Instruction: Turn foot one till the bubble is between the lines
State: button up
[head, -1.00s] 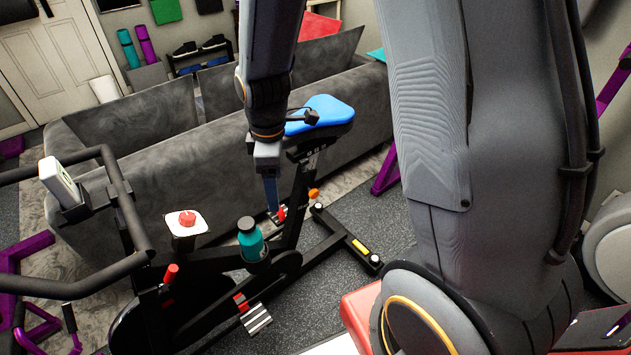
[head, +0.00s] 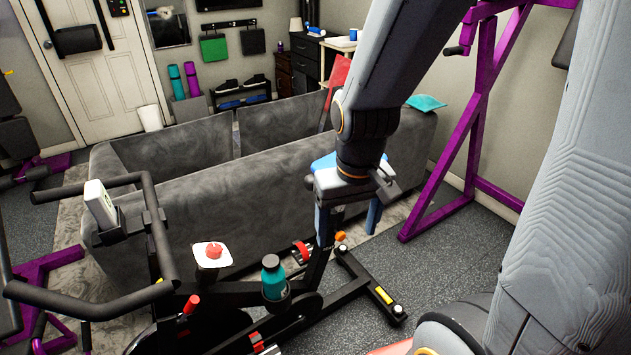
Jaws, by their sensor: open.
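The black exercise bike (head: 262,292) stands in front of the grey couch. Its rear stabiliser bar (head: 362,268) runs from below my gripper toward the lower right. A small yellow level (head: 383,295) sits on the bar; its bubble and lines are too small to make out. A dark foot (head: 398,313) is at the bar's near end. I cannot tell which foot is foot one. My gripper (head: 348,234) is open and empty, pointing down with blue fingers apart.
An orange knob (head: 340,237) shows between my fingers. A purple rack (head: 470,130) stands right. Dark floor is clear right of the bar.

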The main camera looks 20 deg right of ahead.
aim_at(397, 310)
jog(key=z, duration=0.95)
jog(key=k, duration=0.4)
jog(key=z, duration=0.25)
